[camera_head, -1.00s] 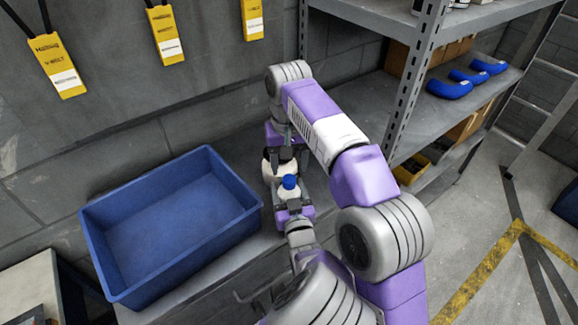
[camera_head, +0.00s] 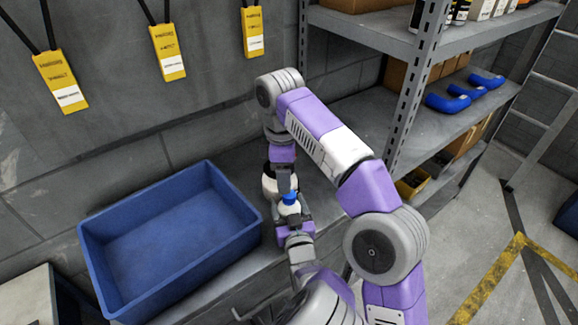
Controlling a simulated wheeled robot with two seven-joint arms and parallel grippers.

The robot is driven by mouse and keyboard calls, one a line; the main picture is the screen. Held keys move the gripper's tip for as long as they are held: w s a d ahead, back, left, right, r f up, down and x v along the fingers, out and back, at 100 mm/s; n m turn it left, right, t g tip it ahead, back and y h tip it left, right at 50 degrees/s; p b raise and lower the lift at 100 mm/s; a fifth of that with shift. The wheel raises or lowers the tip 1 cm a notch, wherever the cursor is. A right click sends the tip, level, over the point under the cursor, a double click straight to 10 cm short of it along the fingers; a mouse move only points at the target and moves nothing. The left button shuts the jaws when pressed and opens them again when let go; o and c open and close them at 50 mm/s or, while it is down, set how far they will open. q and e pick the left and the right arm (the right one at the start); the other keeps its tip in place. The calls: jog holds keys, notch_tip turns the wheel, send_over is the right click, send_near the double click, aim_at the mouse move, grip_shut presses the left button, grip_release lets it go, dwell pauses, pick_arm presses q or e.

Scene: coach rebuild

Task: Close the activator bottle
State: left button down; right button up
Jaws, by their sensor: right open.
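The activator bottle (camera_head: 290,209) is a small white bottle with a blue top (camera_head: 289,198), standing upright right of the blue bin. My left gripper (camera_head: 294,217) comes from below in the picture. Its fingers sit on either side of the white body and appear shut on it. My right gripper (camera_head: 285,187) points down from above, open, with its fingertips at or just behind the blue top. Whether they touch the top cannot be told. The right gripper partly covers a second, white and dark container (camera_head: 268,182) behind.
An empty-looking blue bin (camera_head: 235,188) stands left of the bottle on the grey bench. A grey shelf post (camera_head: 408,100) rises to the right, with blue curved parts (camera_head: 447,103) on its shelf. Yellow tags (camera_head: 60,80) hang on the wall.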

jog(key=n, duration=0.3)
jog(key=shift+w+d+r+n, duration=0.1)
jog(key=shift+d+r+n, duration=0.1)
jog(key=shift+r+n, duration=0.2)
jog(key=n, duration=0.1)
jog(key=r+n, duration=0.1)
jog(key=n, duration=0.1)
jog(key=shift+d+n, duration=0.3)
jog(key=shift+d, duration=0.05)
jog(key=shift+w, duration=0.1)
jog(key=shift+f, duration=4.05)
jog(key=shift+c, duration=0.5)
